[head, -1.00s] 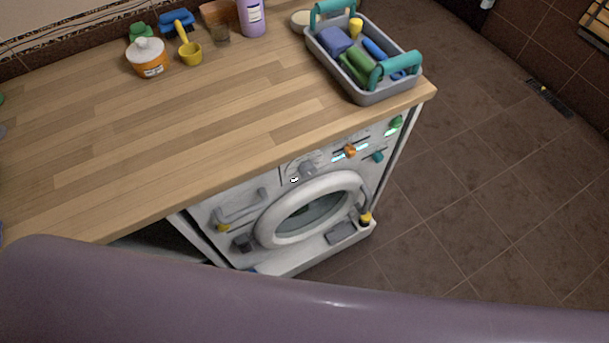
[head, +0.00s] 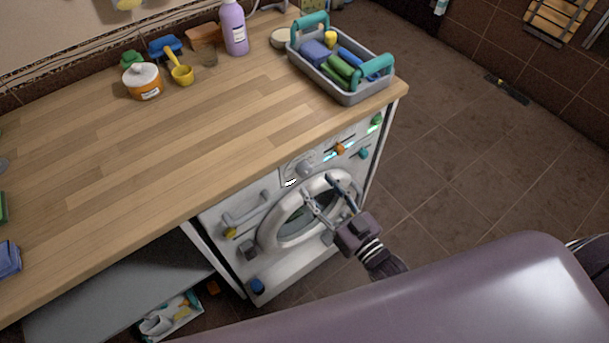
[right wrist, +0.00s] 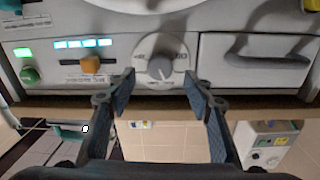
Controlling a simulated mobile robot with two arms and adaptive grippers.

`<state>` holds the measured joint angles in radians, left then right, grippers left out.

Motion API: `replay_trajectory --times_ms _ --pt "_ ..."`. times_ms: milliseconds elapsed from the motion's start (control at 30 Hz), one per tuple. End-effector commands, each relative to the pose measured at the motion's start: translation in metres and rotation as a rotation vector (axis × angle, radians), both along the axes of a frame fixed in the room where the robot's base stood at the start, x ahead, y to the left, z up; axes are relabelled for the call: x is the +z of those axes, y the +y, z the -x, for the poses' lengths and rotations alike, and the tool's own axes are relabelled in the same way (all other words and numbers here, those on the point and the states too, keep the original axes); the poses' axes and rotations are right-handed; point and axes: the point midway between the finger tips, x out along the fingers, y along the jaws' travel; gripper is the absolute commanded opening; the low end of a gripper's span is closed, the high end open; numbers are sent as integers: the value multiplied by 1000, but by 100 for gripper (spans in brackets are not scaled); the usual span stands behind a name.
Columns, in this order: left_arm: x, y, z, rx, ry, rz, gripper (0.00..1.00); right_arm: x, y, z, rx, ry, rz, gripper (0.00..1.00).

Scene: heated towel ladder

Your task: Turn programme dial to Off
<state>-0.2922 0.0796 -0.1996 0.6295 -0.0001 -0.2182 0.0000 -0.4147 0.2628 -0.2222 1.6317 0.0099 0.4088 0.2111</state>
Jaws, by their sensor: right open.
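The programme dial (head: 304,167) is a grey round knob on the white washing machine's control panel, under the worktop edge. In the right wrist view the dial (right wrist: 160,68) is centred, with a pale pointer mark and printed markings around it. My right gripper (head: 318,188) is in front of the machine, near the door and just below the panel. In the right wrist view the open fingers (right wrist: 158,88) stand on either side of the dial's line, empty; I see no contact with it. My left gripper is out of view.
An orange slider (right wrist: 91,65) and a green button (right wrist: 30,75) sit beside the dial, near lit indicators. A drawer (right wrist: 255,62) with a grey handle is on its other side. The wooden worktop (head: 150,150) overhangs the panel. A grey caddy (head: 350,95) stands near its corner.

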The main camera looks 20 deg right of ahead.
Motion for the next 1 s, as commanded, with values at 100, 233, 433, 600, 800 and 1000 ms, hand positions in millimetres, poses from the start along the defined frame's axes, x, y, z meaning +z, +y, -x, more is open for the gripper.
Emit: replay_trajectory --times_ms 100,233,433,600,800,1000 --pt "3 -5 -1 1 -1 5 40 1 6 -20 0 -2 0 47" --pt "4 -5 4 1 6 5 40 0 12 -36 0 0 0 47" --pt "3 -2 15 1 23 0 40 -1 15 -46 0 3 1 47" --pt "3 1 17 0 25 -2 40 -1 15 -46 0 3 1 47" --pt "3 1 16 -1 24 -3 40 -1 15 -46 -1 3 1 31" --pt "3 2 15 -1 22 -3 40 -1 15 -46 -1 3 1 8"
